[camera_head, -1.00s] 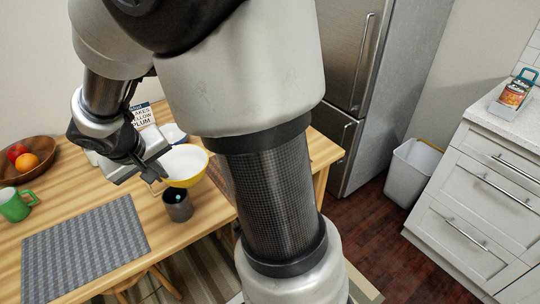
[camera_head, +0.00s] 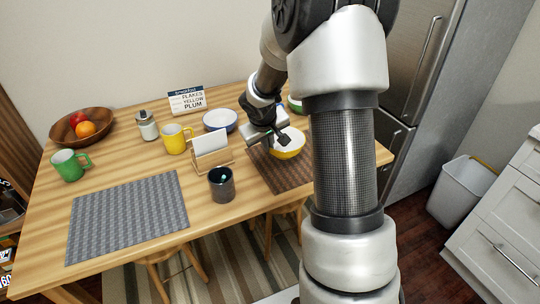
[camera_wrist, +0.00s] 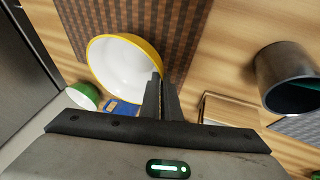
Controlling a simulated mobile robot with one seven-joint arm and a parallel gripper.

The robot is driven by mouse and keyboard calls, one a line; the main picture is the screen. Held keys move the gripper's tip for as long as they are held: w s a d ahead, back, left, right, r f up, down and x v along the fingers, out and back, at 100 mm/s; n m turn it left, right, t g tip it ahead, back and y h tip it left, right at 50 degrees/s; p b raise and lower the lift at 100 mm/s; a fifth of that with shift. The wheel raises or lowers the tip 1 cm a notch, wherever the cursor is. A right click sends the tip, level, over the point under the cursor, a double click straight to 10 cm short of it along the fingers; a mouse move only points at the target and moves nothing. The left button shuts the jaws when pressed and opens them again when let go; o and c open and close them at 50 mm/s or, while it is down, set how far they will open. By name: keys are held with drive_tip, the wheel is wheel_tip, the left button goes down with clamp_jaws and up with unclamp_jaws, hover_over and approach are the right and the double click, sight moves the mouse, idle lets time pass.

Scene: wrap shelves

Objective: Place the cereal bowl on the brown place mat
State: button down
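A yellow bowl with a white inside (camera_head: 290,146) is over the brown place mat (camera_head: 277,178) at the table's right; it also shows in the wrist view (camera_wrist: 120,70). My gripper (camera_head: 281,138) is at the bowl's left rim. In the wrist view my gripper's fingers (camera_wrist: 161,95) are close together with the bowl's rim between them. The bowl looks low over the mat; I cannot tell whether it touches. My arm hides part of the mat's right side.
A dark cup (camera_head: 221,184) stands left of the brown mat, with a wooden napkin holder (camera_head: 211,160) behind it. A blue-rimmed bowl (camera_head: 220,120), yellow mug (camera_head: 175,139) and green-and-white bowl (camera_head: 295,104) stand further back. A grey mat (camera_head: 127,216) lies at left.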

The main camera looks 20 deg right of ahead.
drive_tip(key=shift+f+b, duration=0.35)
drive_tip(key=shift+f, duration=1.25)
drive_tip(key=shift+f, duration=0.2)
drive_tip(key=c, duration=2)
unclamp_jaws()
drive_tip(key=shift+r, duration=0.15)
